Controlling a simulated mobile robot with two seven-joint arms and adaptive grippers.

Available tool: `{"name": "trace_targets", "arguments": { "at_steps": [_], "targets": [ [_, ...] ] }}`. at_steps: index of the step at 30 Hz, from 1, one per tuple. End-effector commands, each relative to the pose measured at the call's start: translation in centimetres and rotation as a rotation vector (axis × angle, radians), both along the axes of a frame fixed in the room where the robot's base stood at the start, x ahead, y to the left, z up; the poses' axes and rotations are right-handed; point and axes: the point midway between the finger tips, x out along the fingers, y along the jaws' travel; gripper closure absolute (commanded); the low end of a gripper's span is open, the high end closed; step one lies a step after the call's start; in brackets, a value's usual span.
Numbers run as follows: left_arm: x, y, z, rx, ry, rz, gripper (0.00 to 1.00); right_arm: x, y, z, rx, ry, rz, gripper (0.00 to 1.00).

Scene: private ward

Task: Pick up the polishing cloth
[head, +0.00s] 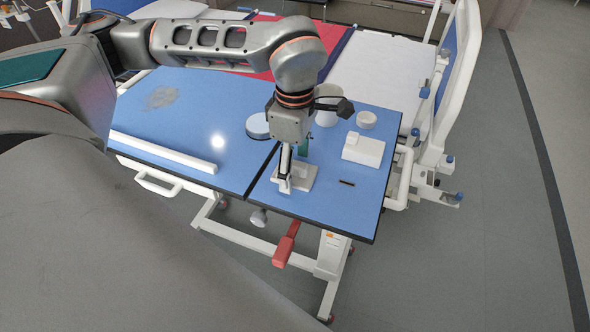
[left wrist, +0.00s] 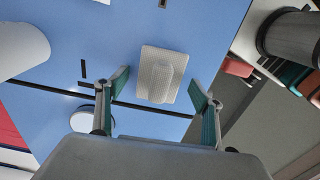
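The polishing cloth appears to be the pale beige, textured pad with a raised ridge (head: 307,180) on the blue table, near its front edge. In the left wrist view the pad (left wrist: 147,88) lies ahead, between the two fingers. My left gripper (head: 291,168) points down over it and hides part of it in the head view. In the left wrist view the left gripper (left wrist: 159,79) is open, with green-padded fingers apart on either side and nothing held. Whether the fingers touch the pad cannot be told. My right gripper is not in view.
A white-topped round container (head: 257,126), a white cup (head: 326,117), a small round dish (head: 366,119) and a white box (head: 362,149) stand nearby. A long white bar (head: 163,151) lies along the left front edge. A grey smudge (head: 160,98) marks the table.

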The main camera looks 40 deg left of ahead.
Motion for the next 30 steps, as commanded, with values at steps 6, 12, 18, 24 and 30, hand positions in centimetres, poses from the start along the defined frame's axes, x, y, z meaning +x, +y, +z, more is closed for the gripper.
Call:
{"name": "trace_targets", "arguments": {
  "at_steps": [6, 12, 18, 24, 30],
  "targets": [
    [0.0, 0.0, 0.0, 0.000, 0.000, -0.001, 0.74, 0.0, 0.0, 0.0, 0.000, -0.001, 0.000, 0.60],
    [0.0, 0.0, 0.0, 0.000, 0.000, -0.001, 0.74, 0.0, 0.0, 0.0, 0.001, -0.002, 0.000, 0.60],
    [0.1, 0.0, 0.7, 0.000, -0.002, 0.000, 0.74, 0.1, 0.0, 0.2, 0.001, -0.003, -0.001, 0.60],
    [0.1, 0.0, 3.3, 0.000, -0.006, -0.001, 0.74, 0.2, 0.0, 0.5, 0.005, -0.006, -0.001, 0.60],
    [0.2, -0.1, 8.3, -0.001, -0.009, 0.000, 0.74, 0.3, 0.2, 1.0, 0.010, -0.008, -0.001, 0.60]
  ]
}}
